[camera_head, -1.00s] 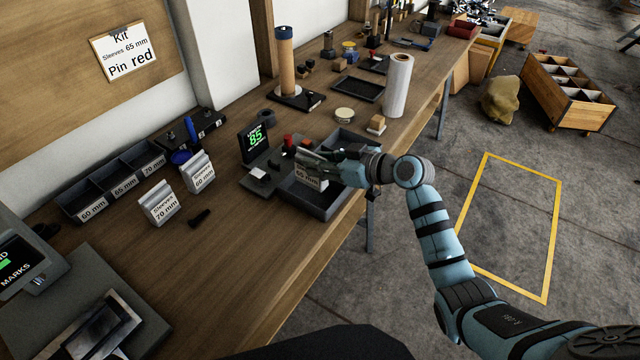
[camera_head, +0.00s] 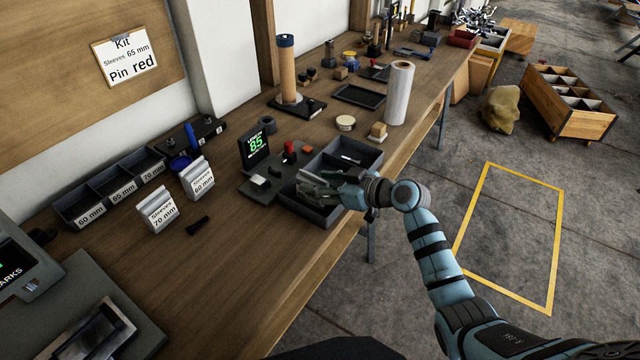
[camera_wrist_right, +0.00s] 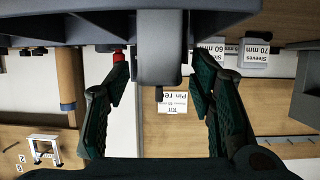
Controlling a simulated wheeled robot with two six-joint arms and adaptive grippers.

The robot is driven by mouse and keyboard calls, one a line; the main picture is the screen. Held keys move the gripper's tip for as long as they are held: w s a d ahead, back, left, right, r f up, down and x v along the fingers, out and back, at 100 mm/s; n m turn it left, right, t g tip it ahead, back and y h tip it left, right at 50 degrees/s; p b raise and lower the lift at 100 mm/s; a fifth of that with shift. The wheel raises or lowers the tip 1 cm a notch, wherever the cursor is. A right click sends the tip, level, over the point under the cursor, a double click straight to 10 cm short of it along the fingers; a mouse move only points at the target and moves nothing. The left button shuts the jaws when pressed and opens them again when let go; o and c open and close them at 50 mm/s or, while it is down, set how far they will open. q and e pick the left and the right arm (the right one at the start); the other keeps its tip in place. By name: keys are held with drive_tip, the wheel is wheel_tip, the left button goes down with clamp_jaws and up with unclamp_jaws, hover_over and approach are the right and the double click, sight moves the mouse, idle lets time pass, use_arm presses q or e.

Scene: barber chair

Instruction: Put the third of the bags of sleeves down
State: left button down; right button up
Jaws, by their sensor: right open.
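My right gripper (camera_head: 318,187) is over the near compartment of the two-part dark tray (camera_head: 377,160) at the table's front edge. A bag of 60 mm sleeves (camera_head: 198,179) and a bag of 70 mm sleeves (camera_head: 158,209) stand upright on the table to the left; both also show in the wrist view. My left gripper is out of view.
A display reading 85 (camera_head: 254,146) stands behind the tray. Labelled bins (camera_head: 110,187) line the wall, and a small black part (camera_head: 197,225) lies in front of the bags. A white roll (camera_head: 398,93) stands beyond the tray.

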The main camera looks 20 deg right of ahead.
drive_tip(key=shift+s+d+r, duration=0.15)
drive_tip(key=shift+r, duration=0.1)
drive_tip(key=p+v, duration=0.3)
drive_tip(key=v, duration=0.8)
drive_tip(key=shift+s+r, duration=0.2)
